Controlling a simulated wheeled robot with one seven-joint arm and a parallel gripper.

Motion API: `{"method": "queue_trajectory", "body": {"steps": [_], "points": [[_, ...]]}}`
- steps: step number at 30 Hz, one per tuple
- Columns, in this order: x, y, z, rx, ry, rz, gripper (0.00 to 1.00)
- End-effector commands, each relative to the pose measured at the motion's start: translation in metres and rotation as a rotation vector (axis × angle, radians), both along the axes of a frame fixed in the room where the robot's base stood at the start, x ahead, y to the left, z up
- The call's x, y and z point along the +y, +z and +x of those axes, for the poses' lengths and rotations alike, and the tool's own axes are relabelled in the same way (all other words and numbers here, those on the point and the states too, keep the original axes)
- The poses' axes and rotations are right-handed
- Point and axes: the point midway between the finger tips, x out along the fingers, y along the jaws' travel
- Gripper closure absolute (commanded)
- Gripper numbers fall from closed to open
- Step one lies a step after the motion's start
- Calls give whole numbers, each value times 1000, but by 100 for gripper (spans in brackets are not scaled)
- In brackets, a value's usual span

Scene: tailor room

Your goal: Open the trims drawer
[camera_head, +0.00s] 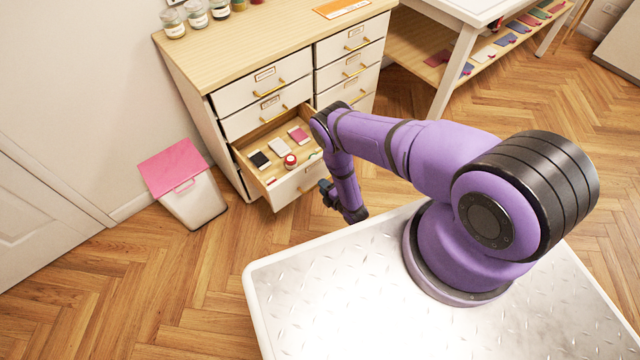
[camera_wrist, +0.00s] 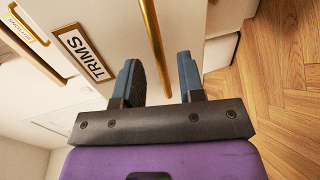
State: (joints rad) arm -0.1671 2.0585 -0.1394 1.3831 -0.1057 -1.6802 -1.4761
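The drawer with the TRIMS label (camera_wrist: 82,53) fills much of the wrist view; its white front (camera_wrist: 110,25) carries a gold bar handle (camera_wrist: 151,40). In the head view it appears to be the pulled-out lower left drawer (camera_head: 296,187), with small items inside. My gripper (camera_wrist: 160,78) is open. Its two fingers stand on either side of the handle's near end, with visible gaps, so it is not gripping the bar. In the head view my gripper (camera_head: 326,192) is by the right end of the drawer front, and my arm hides part of the cabinet.
The wooden-topped cabinet (camera_head: 235,45) has several shut drawers above and to the right. A white bin with a pink lid (camera_head: 175,168) stands left of the open drawer. A white table (camera_head: 462,10) is at the back right. Wood floor (camera_head: 150,290) is clear in front.

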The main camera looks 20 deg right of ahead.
Motion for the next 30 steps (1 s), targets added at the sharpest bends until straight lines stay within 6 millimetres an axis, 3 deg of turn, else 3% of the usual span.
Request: {"method": "queue_trajectory", "body": {"steps": [7,12,30], "points": [[-17,10,-49,3,-5,1,64],[-22,13,-62,3,-4,-1,64],[-23,15,-71,0,0,0,64]]}}
